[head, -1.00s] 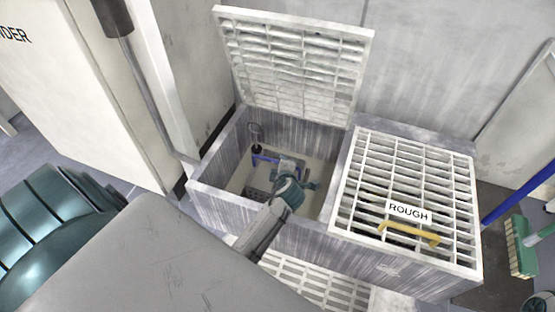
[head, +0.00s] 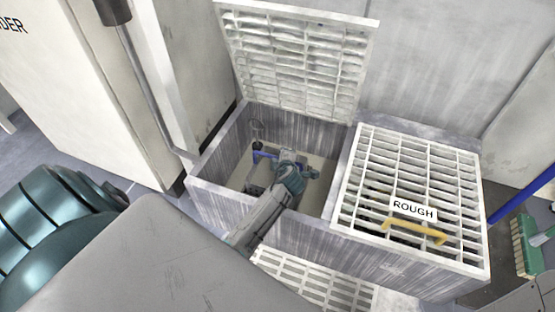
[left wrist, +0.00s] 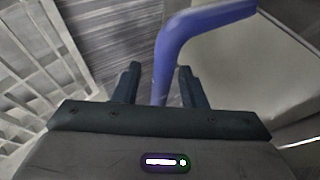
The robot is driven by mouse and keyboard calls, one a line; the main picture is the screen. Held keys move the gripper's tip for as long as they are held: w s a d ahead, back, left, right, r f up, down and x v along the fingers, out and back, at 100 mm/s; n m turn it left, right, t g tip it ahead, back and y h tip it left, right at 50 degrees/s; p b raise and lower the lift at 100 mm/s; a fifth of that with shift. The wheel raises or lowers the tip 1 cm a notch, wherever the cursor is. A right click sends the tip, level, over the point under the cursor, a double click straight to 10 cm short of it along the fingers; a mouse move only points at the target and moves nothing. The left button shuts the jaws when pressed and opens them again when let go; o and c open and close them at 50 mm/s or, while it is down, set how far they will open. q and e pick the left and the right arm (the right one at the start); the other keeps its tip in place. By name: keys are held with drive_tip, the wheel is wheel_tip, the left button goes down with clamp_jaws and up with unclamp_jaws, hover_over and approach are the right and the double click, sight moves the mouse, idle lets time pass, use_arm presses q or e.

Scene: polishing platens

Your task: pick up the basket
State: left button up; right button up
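The basket's blue handle (head: 262,154) shows inside the open left basin, partly hidden by my left gripper (head: 297,168). A small grey part of the basket (head: 253,189) shows low in the basin; the rest is hidden behind my arm. In the left wrist view the blue bar of the handle (left wrist: 165,70) runs down between the two dark fingers of my left gripper (left wrist: 160,85) and bends to the right above them. Gaps show on both sides of the bar, so the fingers are open around it. My right gripper is not in view.
The basin's grey walls (head: 222,207) surround the gripper. Its white slatted lid (head: 298,62) stands open at the back. A closed grate with a "ROUGH" label (head: 414,210) and yellow handle (head: 415,230) lies to the right. A green brush (head: 527,247) stands far right.

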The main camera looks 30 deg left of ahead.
use_arm(q)
clamp_jaws()
idle(1.4)
